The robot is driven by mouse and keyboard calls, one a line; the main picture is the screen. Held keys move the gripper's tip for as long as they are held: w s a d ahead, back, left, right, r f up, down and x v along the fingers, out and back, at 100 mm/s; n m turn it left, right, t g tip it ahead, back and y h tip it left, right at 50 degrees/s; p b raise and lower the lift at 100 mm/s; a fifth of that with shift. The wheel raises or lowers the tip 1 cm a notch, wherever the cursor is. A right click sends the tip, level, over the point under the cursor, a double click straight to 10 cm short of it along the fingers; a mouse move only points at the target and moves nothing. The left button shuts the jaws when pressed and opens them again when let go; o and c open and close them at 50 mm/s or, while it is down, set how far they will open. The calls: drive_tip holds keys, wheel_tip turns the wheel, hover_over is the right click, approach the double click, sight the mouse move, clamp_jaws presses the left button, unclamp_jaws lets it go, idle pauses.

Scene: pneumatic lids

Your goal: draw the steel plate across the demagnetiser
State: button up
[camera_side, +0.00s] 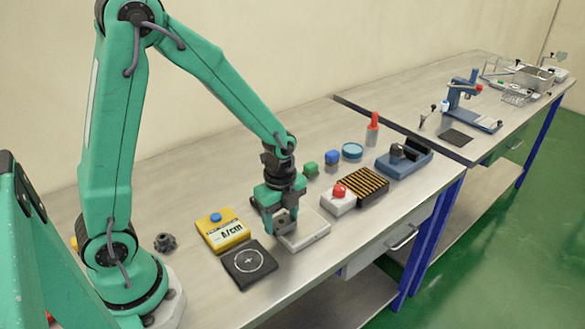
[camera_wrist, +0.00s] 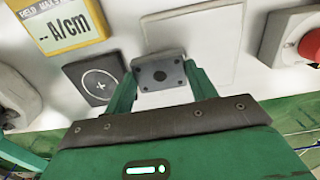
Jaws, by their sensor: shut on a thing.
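My gripper (camera_side: 281,224) points down over a pale flat tray (camera_side: 313,237), shut on the steel plate. In the wrist view the steel plate (camera_wrist: 161,73) is a small grey block with a dark central hole and smaller corner holes, between both green fingers. It overlaps the tray's near edge in that view; I cannot tell whether it touches. In the side view the fingers mostly hide it.
A yellow meter (camera_side: 220,234) reading A/cm and a black pad with a circled cross (camera_side: 248,266) lie left of the tray. A blue vice-like fixture (camera_side: 405,163) is farther right. The bench's front edge is close.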

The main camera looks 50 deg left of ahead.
drive_tip(key=shift+s, duration=1.55)
drive_tip(key=shift+s+r, duration=0.35)
drive_tip(key=shift+r, duration=0.2)
drive_tip(key=shift+s+r, duration=0.3)
drive_tip(key=shift+r, duration=2)
drive_tip(key=shift+r, duration=0.15)
drive_tip(key=shift+w, duration=0.1)
